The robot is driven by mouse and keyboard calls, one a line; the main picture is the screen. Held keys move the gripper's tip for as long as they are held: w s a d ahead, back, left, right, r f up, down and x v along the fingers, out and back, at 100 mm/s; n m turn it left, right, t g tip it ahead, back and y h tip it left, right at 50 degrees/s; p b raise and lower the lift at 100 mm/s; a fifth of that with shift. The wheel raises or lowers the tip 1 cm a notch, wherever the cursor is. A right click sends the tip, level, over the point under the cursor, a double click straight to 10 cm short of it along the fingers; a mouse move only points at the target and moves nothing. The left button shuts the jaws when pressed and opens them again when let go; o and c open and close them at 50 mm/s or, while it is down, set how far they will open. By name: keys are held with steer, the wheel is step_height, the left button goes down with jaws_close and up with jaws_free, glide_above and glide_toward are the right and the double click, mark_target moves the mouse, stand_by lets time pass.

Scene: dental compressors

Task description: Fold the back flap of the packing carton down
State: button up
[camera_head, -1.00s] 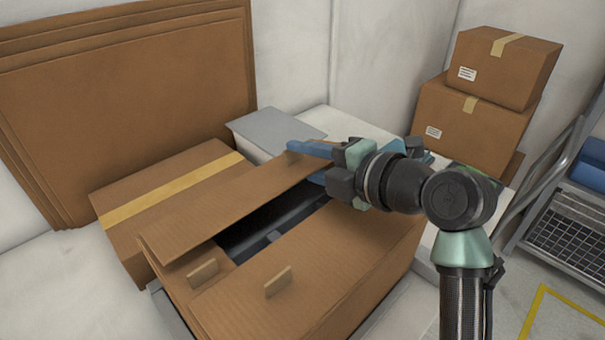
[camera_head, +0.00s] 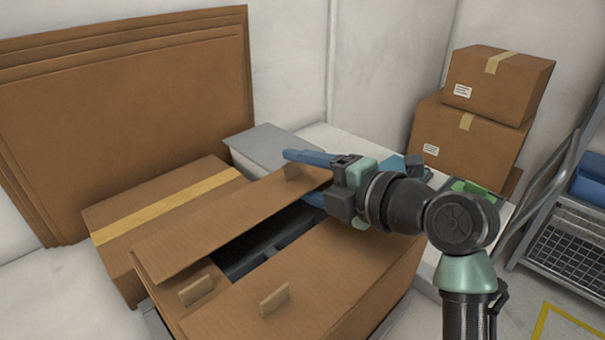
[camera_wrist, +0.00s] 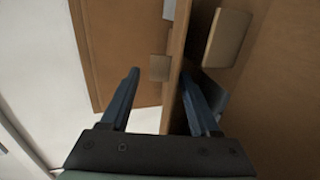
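The packing carton (camera_head: 375,285) stands open in front of me, with a dark gap showing its inside. The front flap (camera_head: 315,265) lies nearly flat. My gripper (camera_head: 294,175) is at the back flap's right end, with one blue finger on each side. In the wrist view the fingers (camera_wrist: 159,74) are spread, with the flap's edge (camera_wrist: 178,60) between them, closer to the right finger. Whether that finger touches it I cannot tell.
A taped flat carton (camera_head: 150,215) lies behind the packing carton. Large cardboard sheets (camera_head: 130,100) lean on the wall. A grey box (camera_head: 270,148) sits behind my gripper. Two stacked boxes (camera_head: 480,125) stand at the back right, beside a metal rack (camera_head: 570,235).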

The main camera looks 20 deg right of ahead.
steer(key=v, duration=1.3)
